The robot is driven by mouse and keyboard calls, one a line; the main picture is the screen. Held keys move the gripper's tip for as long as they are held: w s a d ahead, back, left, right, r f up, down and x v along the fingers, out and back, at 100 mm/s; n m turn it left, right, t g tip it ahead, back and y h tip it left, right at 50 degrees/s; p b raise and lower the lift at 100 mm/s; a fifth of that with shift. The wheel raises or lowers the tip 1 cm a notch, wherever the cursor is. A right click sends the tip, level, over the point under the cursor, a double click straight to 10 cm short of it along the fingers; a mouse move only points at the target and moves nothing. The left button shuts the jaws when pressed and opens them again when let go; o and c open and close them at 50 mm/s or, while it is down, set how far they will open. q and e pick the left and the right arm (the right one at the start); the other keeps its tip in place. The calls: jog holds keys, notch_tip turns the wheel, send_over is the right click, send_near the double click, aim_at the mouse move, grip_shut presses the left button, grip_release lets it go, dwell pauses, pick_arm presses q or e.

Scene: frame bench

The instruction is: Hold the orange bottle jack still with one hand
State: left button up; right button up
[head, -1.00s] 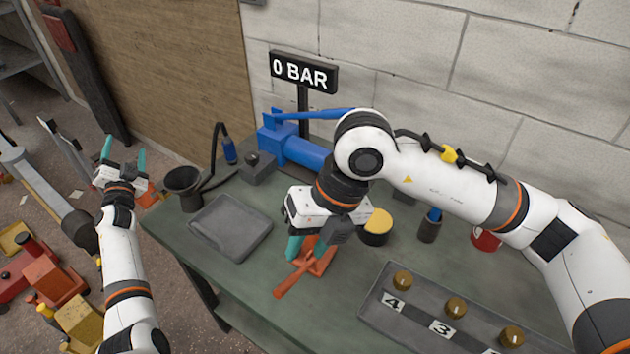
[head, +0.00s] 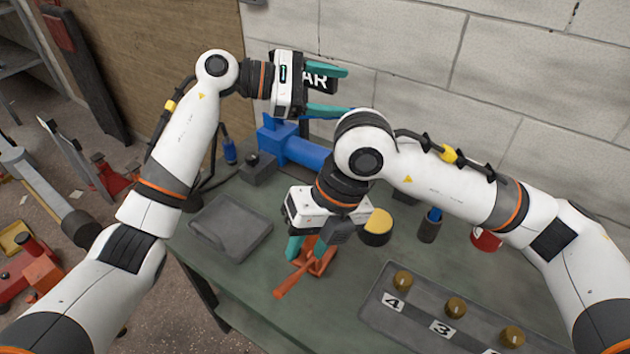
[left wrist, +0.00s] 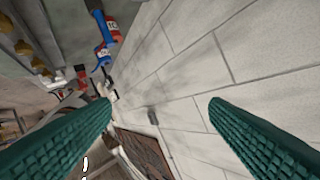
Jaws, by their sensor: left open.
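The orange bottle jack (head: 320,260) stands on the green bench in the head view, its handle reaching toward the lower left. My right gripper (head: 302,248) is lowered over it from above. One teal finger shows against the jack's left side; the other finger is hidden, so its grip cannot be told. The gripper body covers the jack's top. My left gripper (head: 330,92) is open and empty, raised in front of the sign at the back. In the left wrist view its two fingers (left wrist: 160,110) are wide apart, with the block wall behind.
A blue pump (head: 305,152) lies behind my right gripper. A grey tray (head: 230,228) sits left of the jack, and a tray with numbered brass pieces (head: 372,318) is at front right. A yellow-topped tin (head: 377,228), a dark cup (head: 429,228) and a red can (head: 484,238) stand right.

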pick_arm(q)
jog(key=s+d+f+m+g+y, duration=0.2)
jog(key=s+d+f+m+y, duration=0.1)
jog(key=s+m, duration=0.15)
jog(key=m+y, duration=1.3)
send_over(312, 240)
jog(key=w, duration=0.3)
jog(key=f, duration=0.9)
jog(key=shift+s+d+f, duration=0.2)
jog(key=shift+d+f, duration=0.1)
jog(key=shift+f, duration=0.1)
notch_tip(312, 240, down, 12)
jog(key=shift+r, duration=0.1)
jog(key=shift+c, duration=0.4)
grip_shut()
